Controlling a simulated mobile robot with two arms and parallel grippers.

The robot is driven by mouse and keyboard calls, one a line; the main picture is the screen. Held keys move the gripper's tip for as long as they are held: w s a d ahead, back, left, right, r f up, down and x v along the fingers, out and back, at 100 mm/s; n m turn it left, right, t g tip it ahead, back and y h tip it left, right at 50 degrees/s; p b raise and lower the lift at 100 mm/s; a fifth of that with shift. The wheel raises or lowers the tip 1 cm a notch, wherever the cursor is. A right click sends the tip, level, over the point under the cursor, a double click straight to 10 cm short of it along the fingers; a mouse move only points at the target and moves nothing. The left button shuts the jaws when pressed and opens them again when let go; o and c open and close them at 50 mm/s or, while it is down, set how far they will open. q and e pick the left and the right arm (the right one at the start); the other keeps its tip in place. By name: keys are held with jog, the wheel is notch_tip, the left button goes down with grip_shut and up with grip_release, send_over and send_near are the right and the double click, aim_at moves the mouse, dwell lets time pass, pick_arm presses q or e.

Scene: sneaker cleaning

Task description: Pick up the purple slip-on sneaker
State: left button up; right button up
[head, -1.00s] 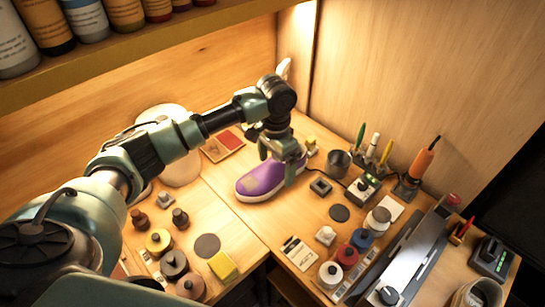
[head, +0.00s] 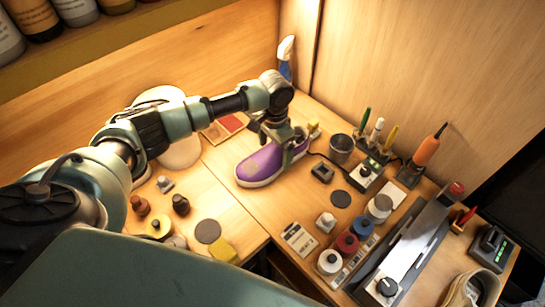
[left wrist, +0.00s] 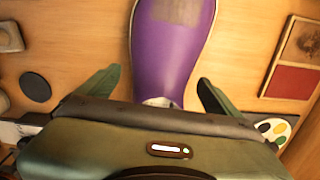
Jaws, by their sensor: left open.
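The purple slip-on sneaker (head: 262,165) lies upright on the wooden table in the head view, its toe toward the lower left. It has a white sole and a pale patch on top. My left gripper (head: 287,140) is just above its heel end, pointing down, and hides part of the shoe. In the left wrist view the sneaker (left wrist: 170,55) runs between the two spread fingers of my left gripper (left wrist: 160,90), with wood showing on both sides of it. The fingers are open and apart from the shoe. My right gripper is not in view.
A metal cup (head: 341,147), a pen holder and an orange-handled tool (head: 427,150) stand right of the shoe. A red-and-tan palette (head: 225,127) lies behind it. Several jars, a round dark pad (head: 341,199) and a yellow sponge (head: 221,248) are nearer. A wall is behind.

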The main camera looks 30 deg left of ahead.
pick_arm(q)
jog(key=shift+c, duration=0.3)
jog(key=c, duration=1.7)
jog(key=shift+c, duration=0.2)
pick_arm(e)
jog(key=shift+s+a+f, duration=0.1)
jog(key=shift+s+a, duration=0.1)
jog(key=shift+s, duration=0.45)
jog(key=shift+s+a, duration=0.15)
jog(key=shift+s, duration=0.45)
pick_arm(q)
jog(key=shift+r, duration=0.1)
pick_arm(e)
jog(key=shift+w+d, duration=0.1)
